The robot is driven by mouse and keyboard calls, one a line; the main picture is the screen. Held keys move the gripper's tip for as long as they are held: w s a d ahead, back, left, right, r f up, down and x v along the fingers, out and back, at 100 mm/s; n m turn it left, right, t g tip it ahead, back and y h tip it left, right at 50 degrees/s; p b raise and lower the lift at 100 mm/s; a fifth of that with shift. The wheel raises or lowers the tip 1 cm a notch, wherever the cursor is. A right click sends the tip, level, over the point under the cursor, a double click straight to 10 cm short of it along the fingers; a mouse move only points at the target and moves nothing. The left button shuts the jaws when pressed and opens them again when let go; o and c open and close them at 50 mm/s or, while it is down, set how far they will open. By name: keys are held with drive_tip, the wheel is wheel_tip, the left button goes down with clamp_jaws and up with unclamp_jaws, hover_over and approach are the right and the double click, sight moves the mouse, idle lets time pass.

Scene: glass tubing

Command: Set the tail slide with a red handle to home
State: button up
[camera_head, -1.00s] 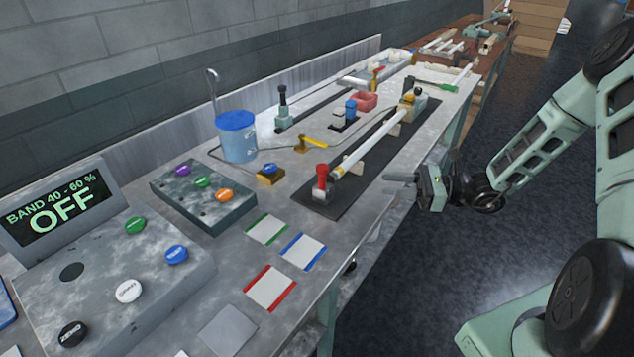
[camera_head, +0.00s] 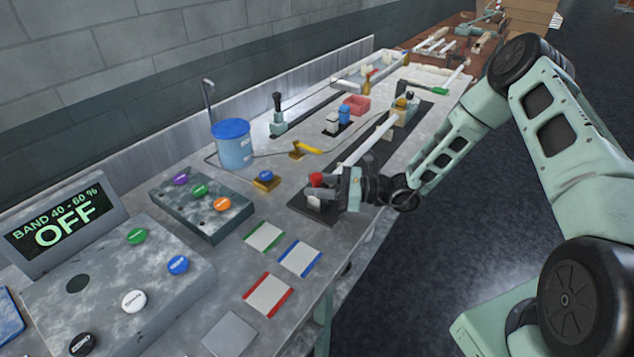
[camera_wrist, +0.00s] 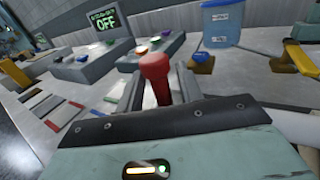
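The red handle (camera_head: 316,180) of the tail slide stands upright at the near end of a dark rail (camera_head: 310,214). Its pale block (camera_head: 314,203) sits below, partly hidden by my gripper. A long white glass tube (camera_head: 368,140) runs from the slide toward the far end of the rail. My gripper (camera_head: 322,188) is at the handle, reaching in from the right. In the wrist view the red handle (camera_wrist: 156,76) stands between the two grey fingers of my gripper (camera_wrist: 163,84). The fingers look apart, with gaps beside the handle's stem, so it is open around the handle.
Green, blue and red-edged squares (camera_head: 299,258) lie on the bench in front of the rail. A button box (camera_head: 202,205), a blue-lidded container (camera_head: 232,145) and a yellow lever (camera_head: 305,148) stand left of the rail. The display (camera_head: 62,222) reads OFF.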

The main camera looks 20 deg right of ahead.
drive_tip(key=shift+a, duration=0.1)
clamp_jaws()
drive_tip(key=shift+w+d+b, duration=0.25)
drive_tip(key=shift+w+d, duration=0.3)
drive_tip(key=shift+d, duration=0.2)
drive_tip(key=shift+w+d+b, duration=0.25)
drive_tip(key=shift+w+d, duration=0.3)
drive_tip(key=shift+d, duration=0.15)
unclamp_jaws()
drive_tip(key=b+v, duration=0.4)
drive_tip(key=v, duration=1.3)
drive_tip(key=shift+d, duration=0.25)
drive_tip(key=shift+s, duration=0.1)
